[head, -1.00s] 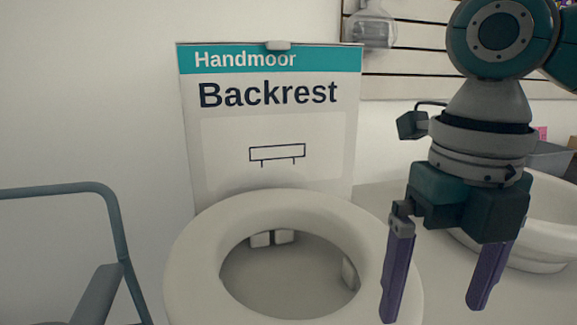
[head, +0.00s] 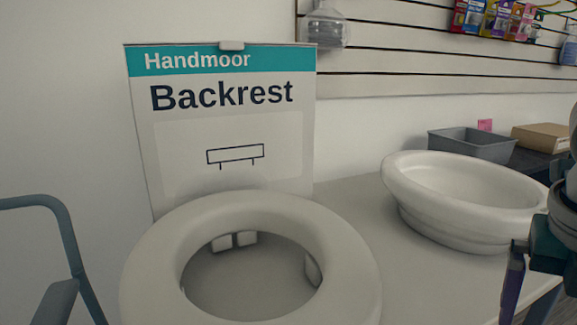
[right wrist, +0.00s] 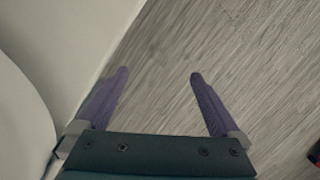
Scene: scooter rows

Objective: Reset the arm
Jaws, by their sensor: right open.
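My right gripper shows at the lower right edge of the head view, partly cut off by the frame. In the right wrist view my right gripper (right wrist: 157,78) has its two purple fingers wide apart with nothing between them. It hangs over the grey wood-look floor (right wrist: 200,45), beside a white edge. My left gripper is not in view.
A white raised toilet seat (head: 345,255) stands in front of a "Handmoor Backrest" sign (head: 230,130). A second white seat (head: 470,235) sits on the counter (head: 345,190) to the right. A grey bin (head: 465,145) and cardboard box (head: 540,137) are behind. A grey tubular frame (head: 65,235) is at left.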

